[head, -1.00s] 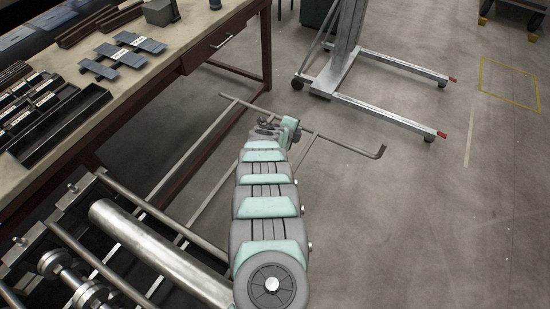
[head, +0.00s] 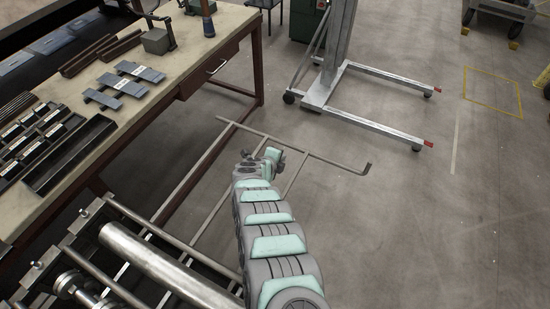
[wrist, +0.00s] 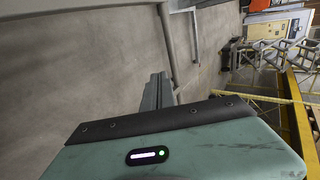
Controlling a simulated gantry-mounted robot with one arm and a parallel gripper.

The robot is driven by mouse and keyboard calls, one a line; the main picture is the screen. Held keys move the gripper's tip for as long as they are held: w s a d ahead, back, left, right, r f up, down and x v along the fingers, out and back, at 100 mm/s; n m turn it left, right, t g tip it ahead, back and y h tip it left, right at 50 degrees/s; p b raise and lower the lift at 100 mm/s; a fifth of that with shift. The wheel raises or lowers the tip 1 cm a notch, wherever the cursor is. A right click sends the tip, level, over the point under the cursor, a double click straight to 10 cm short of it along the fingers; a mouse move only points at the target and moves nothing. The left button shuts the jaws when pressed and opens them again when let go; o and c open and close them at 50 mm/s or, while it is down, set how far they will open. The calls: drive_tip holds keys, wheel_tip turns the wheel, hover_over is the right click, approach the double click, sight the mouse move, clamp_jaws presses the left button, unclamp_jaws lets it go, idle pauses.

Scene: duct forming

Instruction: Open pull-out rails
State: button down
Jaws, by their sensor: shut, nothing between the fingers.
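The pull-out rails are thin grey metal bars (head: 215,213) that reach out low over the floor from the roller machine at lower left. A crossbar (head: 320,156) joins their outer ends, and its right end is bent into a hook. My gripper (head: 268,157) is at the far end of my green-and-grey arm, near the crossbar on the machine side. In the wrist view, the gripper's fingers (wrist: 157,91) are together with nothing between them. A grey bar (wrist: 166,35) passes close behind them there. I cannot tell whether the gripper touches the rails.
A workbench (head: 205,45) with flat metal parts and trays stands at left. The roller machine (head: 170,268) is at lower left. A wheeled lift stand (head: 365,121) is beyond the crossbar.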

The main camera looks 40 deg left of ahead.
drive_tip(key=p+v, duration=0.1)
drive_tip(key=v, duration=0.5)
drive_tip(key=shift+s, duration=0.15)
drive_tip(key=shift+r, duration=0.1)
drive_tip(key=shift+p, duration=0.3)
